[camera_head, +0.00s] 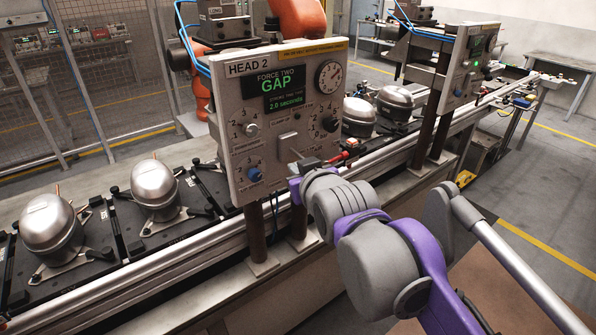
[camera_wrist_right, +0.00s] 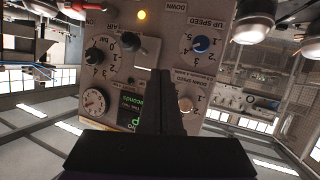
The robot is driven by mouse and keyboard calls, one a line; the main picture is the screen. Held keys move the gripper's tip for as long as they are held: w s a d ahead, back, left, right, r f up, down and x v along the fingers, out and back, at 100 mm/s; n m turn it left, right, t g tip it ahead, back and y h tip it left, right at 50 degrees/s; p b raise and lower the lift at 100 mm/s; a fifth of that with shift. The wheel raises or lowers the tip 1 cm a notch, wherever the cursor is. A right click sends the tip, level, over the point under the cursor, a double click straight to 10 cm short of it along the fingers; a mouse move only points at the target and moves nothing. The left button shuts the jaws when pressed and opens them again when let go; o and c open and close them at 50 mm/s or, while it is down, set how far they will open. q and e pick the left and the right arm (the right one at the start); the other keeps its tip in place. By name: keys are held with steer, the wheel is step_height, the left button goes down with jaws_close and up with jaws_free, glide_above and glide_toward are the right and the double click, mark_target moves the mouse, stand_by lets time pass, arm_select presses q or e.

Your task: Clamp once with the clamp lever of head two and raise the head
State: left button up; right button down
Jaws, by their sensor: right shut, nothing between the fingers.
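The head two panel (camera_head: 235,112) stands upright with a green display reading "FORCE TWO GAP" and "2.0 seconds". A pale lever switch (camera_head: 288,140) sits at its lower middle. It also shows in the upside-down right wrist view (camera_wrist_right: 140,48). A lever with a red grip (camera_head: 345,155) sticks out at the panel's lower right. Which one is the clamp lever I cannot read for sure. My right gripper (camera_head: 304,162) is shut and empty, close in front of the panel's lower part. Its fingertips (camera_wrist_right: 162,72) point just beside the pale switch; contact cannot be told. My left gripper is out of view.
Knobs and a round gauge (camera_head: 328,77) surround the display. Silver compressors (camera_head: 155,188) stand on black pallets along the conveyor rail (camera_head: 150,275). A second head panel (camera_head: 460,70) stands farther right.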

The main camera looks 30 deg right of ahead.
steer(key=s+a+r, duration=0.1)
steer(key=s+r, duration=0.4)
steer(key=s, duration=0.2)
steer(key=shift+a, duration=0.35)
steer(key=shift+w, duration=0.1)
